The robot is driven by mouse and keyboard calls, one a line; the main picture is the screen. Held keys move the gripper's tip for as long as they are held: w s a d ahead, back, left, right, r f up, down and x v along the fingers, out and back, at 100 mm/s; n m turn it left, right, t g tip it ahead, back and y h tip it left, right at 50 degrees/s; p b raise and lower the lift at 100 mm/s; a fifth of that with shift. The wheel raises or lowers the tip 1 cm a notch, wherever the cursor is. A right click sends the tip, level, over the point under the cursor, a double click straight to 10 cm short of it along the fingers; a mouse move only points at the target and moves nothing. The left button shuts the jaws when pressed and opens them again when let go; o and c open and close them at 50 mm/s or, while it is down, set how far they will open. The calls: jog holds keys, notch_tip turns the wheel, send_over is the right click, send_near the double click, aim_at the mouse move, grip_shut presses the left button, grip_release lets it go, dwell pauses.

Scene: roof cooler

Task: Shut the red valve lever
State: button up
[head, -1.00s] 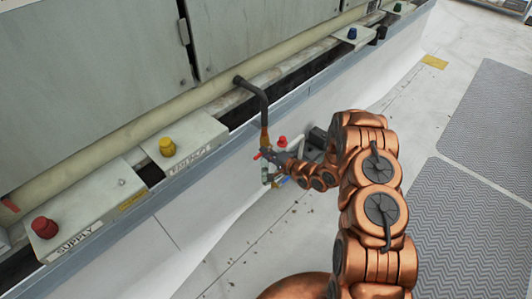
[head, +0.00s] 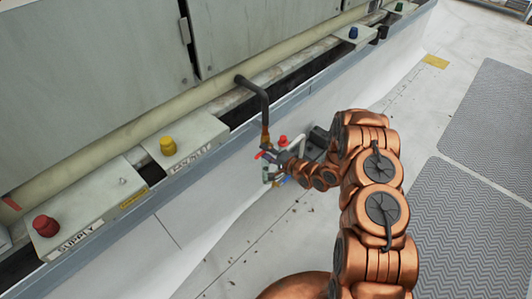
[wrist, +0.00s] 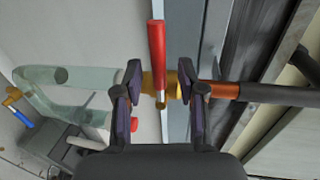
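The red valve lever (wrist: 157,52) points up the wrist view, across the line of the copper pipe (wrist: 220,92). It sits on a brass valve body (wrist: 172,84). My gripper (wrist: 163,84) is open, with one dark finger on each side of the lever's lower part and visible gaps beside it. In the head view my gripper (head: 272,153) is at the low end of the bent pipe. Only a small piece of the red lever (head: 259,155) shows there, partly hidden by the gripper.
A clear curved pipe (wrist: 75,78), a blue lever (wrist: 22,118) and a red knob (wrist: 134,124) are close on the left in the wrist view. The cooler's ledge (head: 205,155) runs behind, with a yellow knob (head: 167,146) and a red knob (head: 45,226).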

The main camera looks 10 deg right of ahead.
jog(key=v, duration=1.2)
jog(key=shift+w, duration=0.15)
dwell(0.3)
